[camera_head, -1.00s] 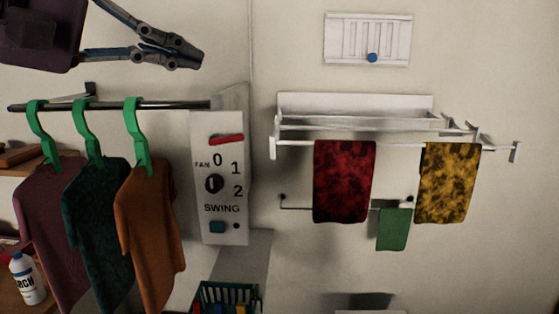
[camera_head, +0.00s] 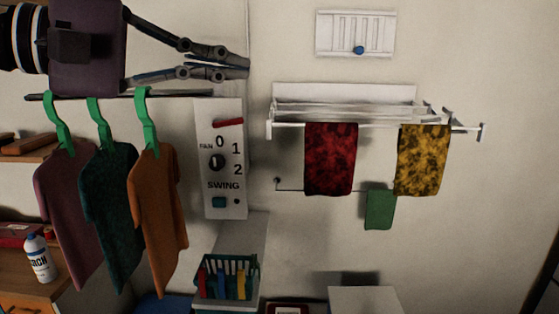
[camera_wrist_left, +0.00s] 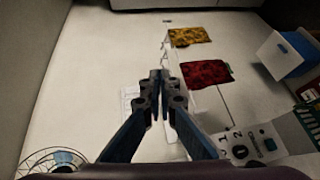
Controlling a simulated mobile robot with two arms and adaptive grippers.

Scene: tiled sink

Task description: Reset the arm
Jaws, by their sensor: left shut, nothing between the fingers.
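My left gripper (camera_head: 248,68) comes in from the upper left in the head view. It is shut and empty, in front of the wall above the fan control panel (camera_head: 221,160). In the left wrist view my left gripper (camera_wrist_left: 159,75) shows with its fingertips together and nothing between them. The red towel (camera_wrist_left: 206,74) and yellow towel (camera_wrist_left: 189,36) appear beyond it there, apart from the fingers. My right gripper is not in view.
Shirts on green hangers (camera_head: 149,120) hang from a rod below my left arm. A wall rack holds a red towel (camera_head: 330,158) and a yellow towel (camera_head: 423,160); a green cloth (camera_head: 380,209) hangs lower. A vent (camera_head: 355,33) is above. A basket (camera_head: 228,275) stands below.

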